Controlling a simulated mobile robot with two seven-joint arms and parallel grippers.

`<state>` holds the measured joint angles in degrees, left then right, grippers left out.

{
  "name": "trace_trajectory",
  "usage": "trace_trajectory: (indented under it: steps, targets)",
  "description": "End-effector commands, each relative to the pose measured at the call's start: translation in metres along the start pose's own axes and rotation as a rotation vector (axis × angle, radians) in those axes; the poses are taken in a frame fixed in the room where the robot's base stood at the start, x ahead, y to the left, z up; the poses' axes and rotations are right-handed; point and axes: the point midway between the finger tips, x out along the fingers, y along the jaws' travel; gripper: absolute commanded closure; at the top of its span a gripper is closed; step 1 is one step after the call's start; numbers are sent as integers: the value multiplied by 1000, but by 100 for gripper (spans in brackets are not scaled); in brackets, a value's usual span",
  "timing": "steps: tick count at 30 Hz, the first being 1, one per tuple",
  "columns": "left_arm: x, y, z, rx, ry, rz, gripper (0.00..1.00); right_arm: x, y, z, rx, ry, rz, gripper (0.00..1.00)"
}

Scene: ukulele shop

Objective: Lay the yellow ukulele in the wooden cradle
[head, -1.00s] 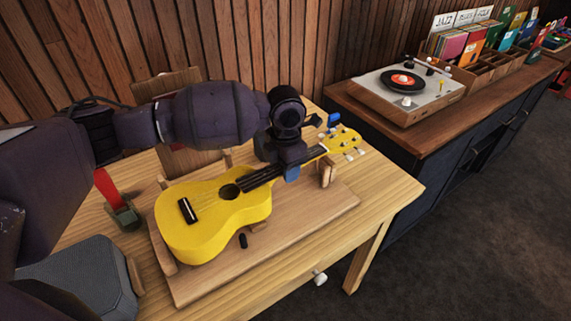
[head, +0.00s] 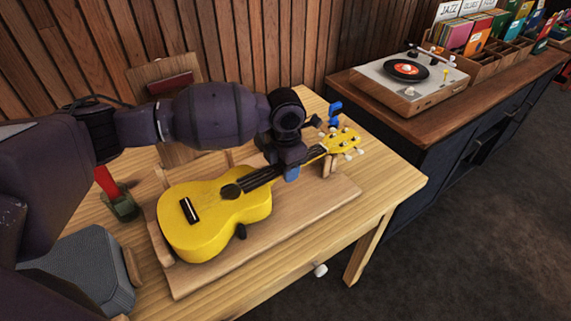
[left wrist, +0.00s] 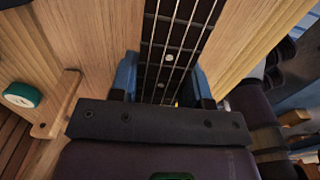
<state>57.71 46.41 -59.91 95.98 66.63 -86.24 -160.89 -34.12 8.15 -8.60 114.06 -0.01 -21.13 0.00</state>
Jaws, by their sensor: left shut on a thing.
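The yellow ukulele (head: 218,233) lies face up over the wooden cradle (head: 310,218) on the table, its body to the left and its headstock (head: 343,143) to the upper right. The neck passes by a wooden post (head: 329,166) of the cradle. I cannot tell whether the neck touches the post. My left gripper (head: 283,168) is shut on the neck from above. In the left wrist view, the blue fingers (left wrist: 163,85) flank the fretboard (left wrist: 174,45). The gripper hides part of the neck. My right gripper is not in view.
A grey speaker-like box (head: 88,270) and a green item with a red top (head: 118,196) stand left of the cradle. A blue item (head: 335,109) is behind the headstock. A turntable (head: 407,83) and record bins (head: 490,58) stand on the cabinet at right.

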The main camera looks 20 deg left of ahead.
Motion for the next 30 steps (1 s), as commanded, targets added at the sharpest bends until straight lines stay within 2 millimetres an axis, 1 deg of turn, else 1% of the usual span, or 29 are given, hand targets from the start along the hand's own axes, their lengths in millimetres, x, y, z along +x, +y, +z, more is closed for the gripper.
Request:
trace_trajectory:
  steps: [6, 7, 12, 13, 30]
  targets:
    - [-2, 0, 0, 0, -2, 1, 100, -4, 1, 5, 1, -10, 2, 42]
    - [-2, 0, 0, 0, -2, 1, 56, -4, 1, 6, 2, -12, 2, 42]
    - [-2, 0, 0, 0, -1, 1, 30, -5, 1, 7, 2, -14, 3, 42]
    - [-2, 0, 0, 0, -1, 1, 27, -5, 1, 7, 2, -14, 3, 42]
    - [-1, 0, 0, 0, -1, 0, 27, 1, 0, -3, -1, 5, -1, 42]
